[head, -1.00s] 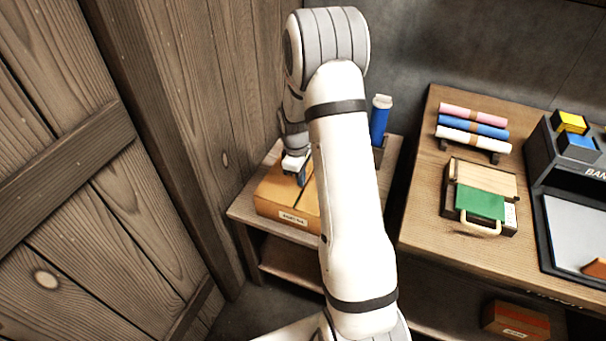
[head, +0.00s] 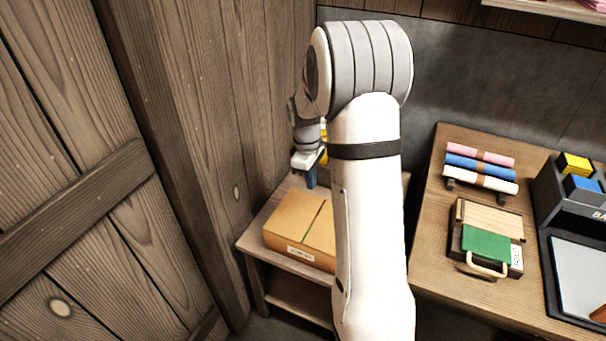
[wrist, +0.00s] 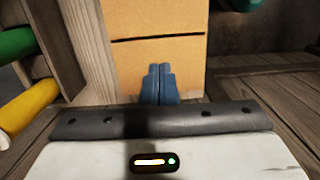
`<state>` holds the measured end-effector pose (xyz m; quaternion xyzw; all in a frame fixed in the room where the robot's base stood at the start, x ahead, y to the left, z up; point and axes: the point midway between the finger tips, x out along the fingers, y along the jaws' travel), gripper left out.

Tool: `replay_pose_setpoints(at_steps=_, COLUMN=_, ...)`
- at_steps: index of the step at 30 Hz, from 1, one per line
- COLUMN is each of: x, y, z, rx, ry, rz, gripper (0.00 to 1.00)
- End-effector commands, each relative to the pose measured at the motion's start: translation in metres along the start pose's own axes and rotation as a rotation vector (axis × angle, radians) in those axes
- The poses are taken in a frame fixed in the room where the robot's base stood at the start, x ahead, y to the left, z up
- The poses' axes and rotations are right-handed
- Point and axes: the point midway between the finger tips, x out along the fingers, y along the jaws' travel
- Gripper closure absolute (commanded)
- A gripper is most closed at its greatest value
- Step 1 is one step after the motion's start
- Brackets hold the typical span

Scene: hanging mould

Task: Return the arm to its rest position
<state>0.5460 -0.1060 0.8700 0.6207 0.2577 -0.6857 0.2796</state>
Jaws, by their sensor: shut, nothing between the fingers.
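My gripper (head: 311,178) is at the end of my white arm, above the back of a small wooden side table (head: 262,235). In the wrist view my gripper's blue fingers (wrist: 160,75) are together with nothing between them. A closed cardboard box (head: 293,225) lies on the side table; in the wrist view the cardboard box (wrist: 190,20) shows beyond the fingertips. The gripper looks apart from the box. My arm hides part of the box and the table's right side.
A plank wall (head: 215,120) stands close on the left. The workbench (head: 437,190) on the right holds rolls (head: 480,168), a green-fronted case (head: 486,244) and a dark tray unit (head: 570,190). Green (wrist: 15,43) and yellow (wrist: 30,105) cylinders show at the left of the wrist view.

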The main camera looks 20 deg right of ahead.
Motion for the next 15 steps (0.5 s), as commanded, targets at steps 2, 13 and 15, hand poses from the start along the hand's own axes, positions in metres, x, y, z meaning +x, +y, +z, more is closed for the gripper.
replay_pose_setpoints(at_steps=2, x=-0.002, y=0.000, z=0.000, rx=0.000, ry=0.000, rz=0.000, gripper=1.00)
replay_pose_setpoints(at_steps=13, x=-0.063, y=-0.052, z=0.013, rx=0.156, ry=0.054, rz=0.041, gripper=1.00)
replay_pose_setpoints(at_steps=15, x=-0.083, y=-0.075, z=0.021, rx=0.226, ry=0.078, rz=0.055, gripper=1.00)
